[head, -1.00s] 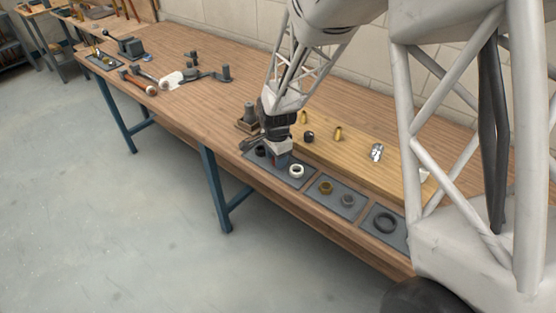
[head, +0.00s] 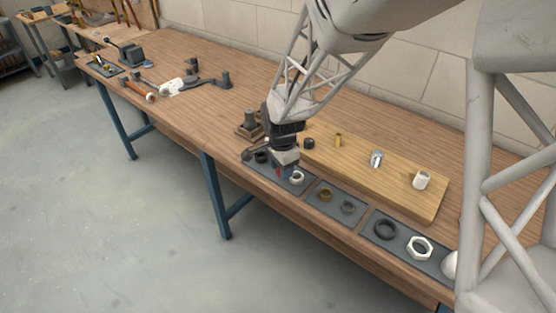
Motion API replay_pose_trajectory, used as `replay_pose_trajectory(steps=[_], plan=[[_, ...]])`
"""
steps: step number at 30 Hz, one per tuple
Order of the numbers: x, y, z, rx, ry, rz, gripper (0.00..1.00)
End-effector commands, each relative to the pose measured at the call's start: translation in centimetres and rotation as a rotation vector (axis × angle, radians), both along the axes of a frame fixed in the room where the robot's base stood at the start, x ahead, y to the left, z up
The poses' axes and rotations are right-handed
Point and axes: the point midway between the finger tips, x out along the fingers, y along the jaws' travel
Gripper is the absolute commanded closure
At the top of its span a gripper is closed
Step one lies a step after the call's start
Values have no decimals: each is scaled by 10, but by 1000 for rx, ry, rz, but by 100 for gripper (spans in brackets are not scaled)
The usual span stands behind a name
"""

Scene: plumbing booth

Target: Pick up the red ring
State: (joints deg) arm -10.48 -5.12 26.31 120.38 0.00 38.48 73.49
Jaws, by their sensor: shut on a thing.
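My gripper (head: 283,172) points down over the left grey tray (head: 264,174) at the bench's front edge. It is shut on the red ring (head: 278,171), of which only a small red patch shows by the fingertips; the fingers hide the rest. I cannot tell whether the ring is clear of the tray. A black ring (head: 262,157) lies to the left of the fingers and a white ring (head: 297,177) lies close to their right, partly overlapped by them.
The middle tray (head: 335,208) holds a brass ring (head: 325,195) and a grey ring (head: 347,206). The right tray holds a large black ring (head: 385,229) and a white nut (head: 420,248). A wooden board (head: 400,190) with upright fittings lies behind.

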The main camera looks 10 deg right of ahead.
Motion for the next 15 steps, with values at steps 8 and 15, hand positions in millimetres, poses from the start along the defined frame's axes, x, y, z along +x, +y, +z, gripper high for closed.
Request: replay_pose_trajectory(steps=[8,15], plan=[[-46,-8,5,0,-1,0,78],[-78,-14,8,1,-2,0,78]])
